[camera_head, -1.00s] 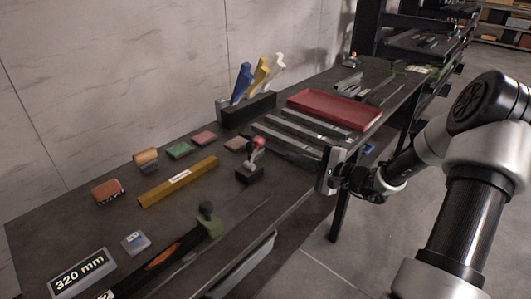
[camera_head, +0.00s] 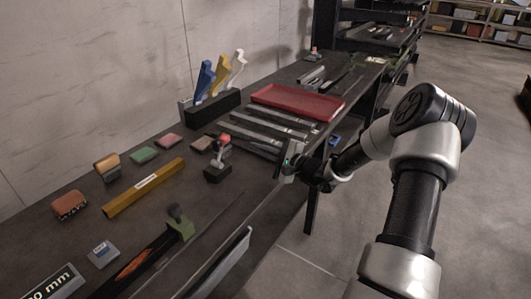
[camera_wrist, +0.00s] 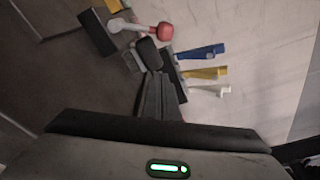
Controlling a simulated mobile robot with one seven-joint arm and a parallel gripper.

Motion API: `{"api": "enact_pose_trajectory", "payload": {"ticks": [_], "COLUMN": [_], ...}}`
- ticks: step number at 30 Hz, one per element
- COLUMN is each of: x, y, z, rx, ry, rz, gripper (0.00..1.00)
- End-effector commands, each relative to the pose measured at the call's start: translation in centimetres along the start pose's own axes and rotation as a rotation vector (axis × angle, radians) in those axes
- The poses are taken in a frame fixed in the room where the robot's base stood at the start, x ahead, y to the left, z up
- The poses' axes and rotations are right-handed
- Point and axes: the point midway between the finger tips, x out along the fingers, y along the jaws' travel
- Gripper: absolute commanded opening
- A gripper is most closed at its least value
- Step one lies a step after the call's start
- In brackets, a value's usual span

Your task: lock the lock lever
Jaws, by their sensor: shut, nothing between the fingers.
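The lock lever (camera_head: 222,140) has a red knob on a pale arm and stands on a small black base near the bench's front edge. It also shows at the top of the wrist view, with its red knob (camera_wrist: 165,31) pointing right. My gripper (camera_head: 280,167) is to the right of the lever in the head view, apart from it. In the wrist view its closed dark fingers (camera_wrist: 150,54) point up towards the lever, just below the knob in the picture. They hold nothing. The fingertips are hard to make out in the head view.
A red tray (camera_head: 298,103), several metal bars and a black rack (camera_head: 212,108) with blue, yellow and white tools lie behind the lever. A yellow bar (camera_head: 145,188), small coloured blocks and a green-ended tool (camera_head: 180,222) are to its left. The floor in front is clear.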

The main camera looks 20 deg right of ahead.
Motion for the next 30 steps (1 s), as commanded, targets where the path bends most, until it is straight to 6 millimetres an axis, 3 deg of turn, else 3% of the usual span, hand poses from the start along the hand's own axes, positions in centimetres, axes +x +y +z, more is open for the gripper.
{"api": "enact_pose_trajectory", "payload": {"ticks": [6, 9, 15, 30], "x": [4.7, 4.8, 5.1, 5.2], "y": [0.1, 0.0, 0.0, -0.1], "z": [0.0, 1.9, 3.6, 3.8], "rx": [0.000, 0.001, -0.001, -0.005], "ry": [-0.002, -0.001, 0.002, 0.002], "rz": [0.000, 0.000, 0.000, -0.001], "gripper": [0.00, 0.00, 0.00, 0.00]}}
